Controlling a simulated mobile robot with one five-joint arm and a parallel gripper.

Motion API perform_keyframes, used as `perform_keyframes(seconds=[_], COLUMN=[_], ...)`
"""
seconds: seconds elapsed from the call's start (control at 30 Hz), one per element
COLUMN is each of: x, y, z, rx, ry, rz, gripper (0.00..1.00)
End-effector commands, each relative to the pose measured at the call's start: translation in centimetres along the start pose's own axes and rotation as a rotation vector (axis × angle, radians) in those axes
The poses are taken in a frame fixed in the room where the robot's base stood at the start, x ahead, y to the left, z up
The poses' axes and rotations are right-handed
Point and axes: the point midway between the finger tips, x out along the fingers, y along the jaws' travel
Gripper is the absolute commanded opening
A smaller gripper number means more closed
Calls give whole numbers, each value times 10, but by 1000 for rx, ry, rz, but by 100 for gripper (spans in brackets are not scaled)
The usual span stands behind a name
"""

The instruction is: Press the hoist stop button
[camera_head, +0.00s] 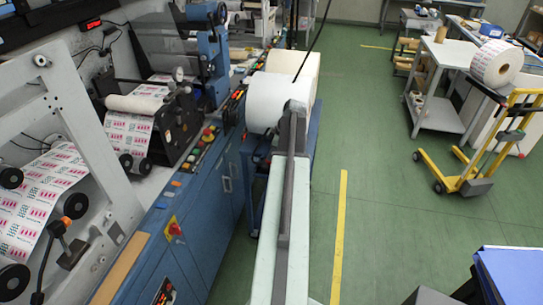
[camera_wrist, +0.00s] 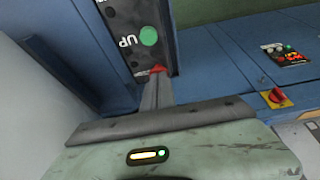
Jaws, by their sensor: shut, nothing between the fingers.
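The hoist control box shows in the wrist view as a dark panel (camera_wrist: 122,22) with an upside-down "UP" label and a round green button (camera_wrist: 149,36). A small red part (camera_wrist: 158,69), which looks like the stop button, shows just beyond my fingertips, mostly hidden by them. My gripper (camera_wrist: 157,80) is shut and empty, its tips at the red part's near edge. I cannot tell whether they touch it or whether it is pushed in. In the head view my arm reaches forward to the white roll, and the control box is not clearly visible.
The blue machine cabinet (camera_head: 188,205) with a red emergency knob (camera_head: 175,229) runs along the left. A white roll (camera_head: 270,100) stands beyond my arm. Green floor with a yellow line (camera_head: 340,235) is open on the right. A yellow lift trolley (camera_head: 480,165) stands farther right.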

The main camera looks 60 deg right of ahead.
Motion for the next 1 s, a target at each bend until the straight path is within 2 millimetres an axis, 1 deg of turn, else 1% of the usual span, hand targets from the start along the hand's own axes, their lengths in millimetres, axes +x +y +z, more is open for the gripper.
perform_keyframes(seconds=[0.2,0.6,0.67,0.77,0.87,0.93,1.0], x=[23,18,15,3,-14,-29,-47], y=[-1,-2,-3,-3,-4,-4,-4], z=[8,6,5,0,-6,-11,-11], rx=[-1,-2,-3,-4,-6,-7,-5], ry=[0,-4,-4,-2,0,2,2], rz=[0,-5,-5,-4,-1,1,2], gripper=[0,0,0,0,0,0,0])
